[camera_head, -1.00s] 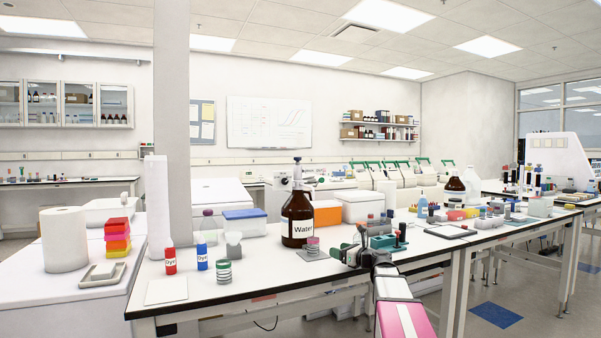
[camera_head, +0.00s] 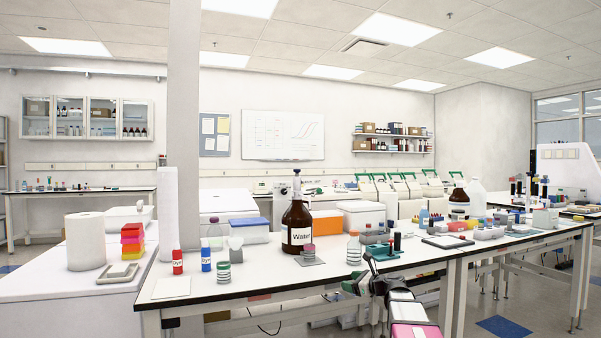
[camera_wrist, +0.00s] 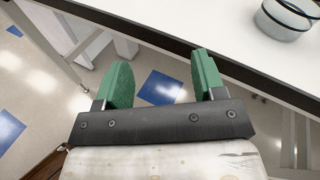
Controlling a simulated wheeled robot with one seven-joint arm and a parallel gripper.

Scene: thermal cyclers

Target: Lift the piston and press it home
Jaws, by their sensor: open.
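A brown bottle labelled "Water" (camera_head: 297,227) stands upright on the bench, near the middle of the head view. A dispenser top with a slim upright piston (camera_head: 297,183) is on its neck; whether the piston is raised is too small to tell. My gripper (camera_head: 362,274) is at the bench's front edge, to the right of and lower in the picture than the bottle, well apart from it. In the wrist view its two green fingers (camera_wrist: 165,68) are spread with nothing between them. The bottle is not seen in the wrist view.
The white bench (camera_head: 260,281) has a dark front edge. Red (camera_head: 177,262) and blue (camera_head: 206,258) dye bottles stand left. A clear round vessel (camera_wrist: 288,18) shows in the wrist view.

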